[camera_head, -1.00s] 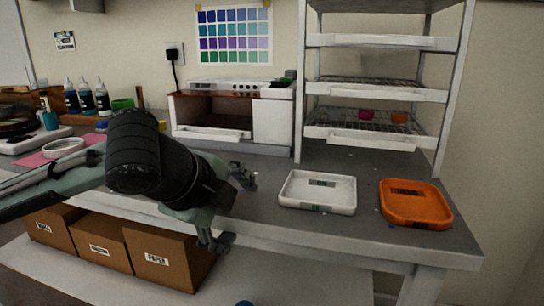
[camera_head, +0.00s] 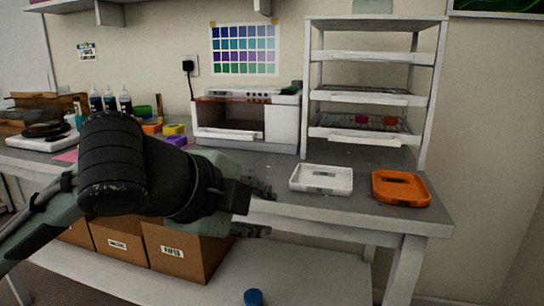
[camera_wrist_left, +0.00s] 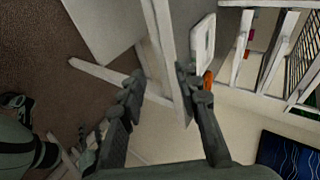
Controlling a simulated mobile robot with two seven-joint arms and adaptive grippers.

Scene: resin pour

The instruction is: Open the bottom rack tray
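The white shelf rack (camera_head: 429,100) stands at the back right of the workbench. Its bottom rack tray (camera_head: 362,134) has a white front lip and a wire grid with a pink and an orange-red item on it. The tray sits inside the rack. My left gripper (camera_head: 266,212) is at the bench's front edge, left of and well below the rack, touching no tray. In the left wrist view its fingers (camera_wrist_left: 160,88) are apart with nothing between them. Part of the rack (camera_wrist_left: 242,45) shows there at upper right. Another green and black part of mine shows at lower left, unclear.
A white tray (camera_head: 322,188) and an orange tray (camera_head: 401,202) lie on the bench in front of the rack. A small oven (camera_head: 281,123) stands left of the rack. Cardboard boxes (camera_head: 185,272) sit below. The bench between trays and rack is clear.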

